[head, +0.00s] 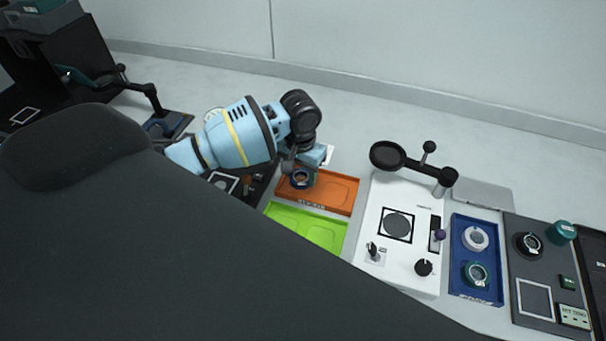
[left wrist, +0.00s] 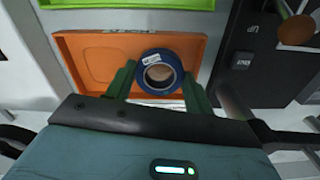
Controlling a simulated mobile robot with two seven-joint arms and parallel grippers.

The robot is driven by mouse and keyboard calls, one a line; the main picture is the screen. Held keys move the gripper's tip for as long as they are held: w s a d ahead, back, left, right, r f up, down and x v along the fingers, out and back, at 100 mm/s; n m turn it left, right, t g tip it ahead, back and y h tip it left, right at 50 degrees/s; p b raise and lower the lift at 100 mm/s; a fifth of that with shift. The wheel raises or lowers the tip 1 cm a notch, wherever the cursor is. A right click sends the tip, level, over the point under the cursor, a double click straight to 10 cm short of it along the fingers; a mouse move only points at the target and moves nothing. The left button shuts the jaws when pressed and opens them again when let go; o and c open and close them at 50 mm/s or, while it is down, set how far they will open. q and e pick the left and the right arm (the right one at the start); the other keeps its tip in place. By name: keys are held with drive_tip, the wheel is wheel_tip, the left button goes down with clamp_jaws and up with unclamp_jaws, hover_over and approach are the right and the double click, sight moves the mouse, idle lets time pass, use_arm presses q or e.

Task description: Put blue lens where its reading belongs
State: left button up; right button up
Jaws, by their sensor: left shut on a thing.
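The blue lens (head: 293,183) is a dark blue ring with a small white label, over the left part of the orange tray (head: 338,191). My left gripper (head: 302,177) is shut on it. In the left wrist view the lens (left wrist: 142,80) sits between the two green fingers (left wrist: 160,84), with the orange tray (left wrist: 88,62) behind it. I cannot tell whether the lens touches the tray floor. The orange tray's front label is too small to read. The lime green tray (head: 305,226) lies in front of the orange one and looks empty. My right gripper is not in view.
A white instrument (head: 408,258) with a dark round pad, knobs and a black swing arm stands right of the trays. Further right, a blue tray (head: 483,289) holds a white ring and a teal ring. Beyond it is a grey panel (head: 515,262) with several parts.

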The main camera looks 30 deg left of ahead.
sight(301, 171)
use_arm(q)
drive_tip(key=shift+w+a+f, duration=0.1)
drive_tip(key=shift+w+a, duration=0.05)
drive_tip(key=shift+w, duration=0.3)
drive_tip(key=shift+w+a, duration=0.1)
drive_tip(key=shift+w+a, duration=0.15)
drive_tip(key=shift+w, duration=0.15)
drive_tip(key=shift+f, duration=1.7)
drive_tip(key=shift+f, duration=0.2)
drive_tip(key=o, duration=0.8)
